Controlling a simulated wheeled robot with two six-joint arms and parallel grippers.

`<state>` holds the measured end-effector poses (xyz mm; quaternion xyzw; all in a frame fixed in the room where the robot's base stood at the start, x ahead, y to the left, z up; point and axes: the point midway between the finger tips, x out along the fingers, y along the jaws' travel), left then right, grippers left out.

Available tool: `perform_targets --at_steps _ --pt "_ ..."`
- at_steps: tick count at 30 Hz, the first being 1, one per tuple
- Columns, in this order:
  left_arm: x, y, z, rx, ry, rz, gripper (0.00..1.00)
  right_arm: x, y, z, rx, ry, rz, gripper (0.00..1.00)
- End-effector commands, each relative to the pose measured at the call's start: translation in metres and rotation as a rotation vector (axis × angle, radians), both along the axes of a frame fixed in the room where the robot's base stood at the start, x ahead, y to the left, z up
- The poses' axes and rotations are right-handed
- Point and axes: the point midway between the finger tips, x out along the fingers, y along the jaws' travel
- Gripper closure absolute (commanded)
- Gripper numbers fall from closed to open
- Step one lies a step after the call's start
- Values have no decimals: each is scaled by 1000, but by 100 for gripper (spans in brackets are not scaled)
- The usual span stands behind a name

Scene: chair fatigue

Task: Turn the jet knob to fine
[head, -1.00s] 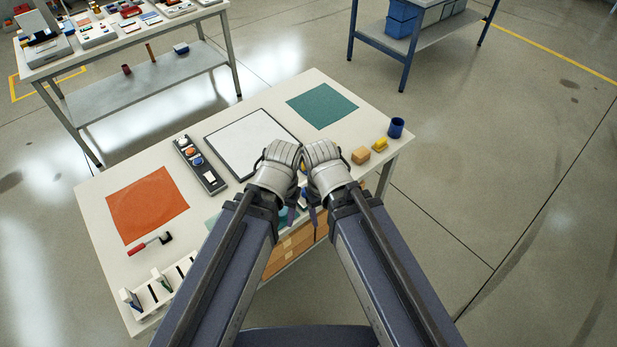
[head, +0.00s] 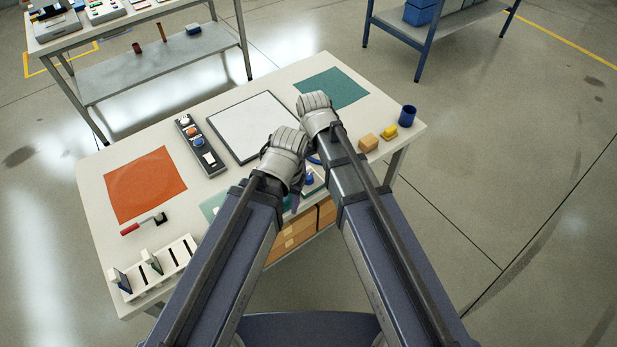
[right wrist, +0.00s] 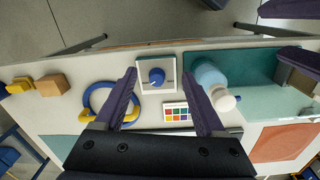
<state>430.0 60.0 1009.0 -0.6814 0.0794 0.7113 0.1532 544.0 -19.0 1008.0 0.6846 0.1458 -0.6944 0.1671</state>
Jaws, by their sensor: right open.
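A round blue knob (right wrist: 157,76) sits on a small white square plate (right wrist: 146,88) in the right wrist view. Any setting marks are too small to read. The knob also shows in the head view (head: 309,180), just beside my left gripper. My right gripper (right wrist: 160,80) is open, with its two purple fingers on either side of the knob in the picture; I see no contact. In the head view my right gripper (head: 318,113) is over the table, its fingers hidden behind the hand. My left gripper (head: 286,158) is nearer; its jaws are mostly hidden.
Close to the knob are a blue and yellow ring (right wrist: 110,100), a colour chart card (right wrist: 178,112) and a pale blue bottle (right wrist: 208,75) with a white top. A wooden block (head: 368,143), yellow piece (head: 389,132) and blue cup (head: 407,116) stand at the table's right end.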

Motion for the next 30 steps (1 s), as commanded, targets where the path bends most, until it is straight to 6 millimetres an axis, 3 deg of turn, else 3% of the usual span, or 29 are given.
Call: perform_targets --at_steps 1,6,17,30 --pt "0 0 -10 0 0 0 43 20 6 -10 9 -1 11 28" --pt "0 0 -19 0 0 -1 43 49 16 -19 30 -5 46 28" --pt "0 0 -25 0 0 0 43 49 17 -25 34 -6 52 28" --pt "0 0 -76 0 0 0 43 49 17 -77 33 -6 51 28"
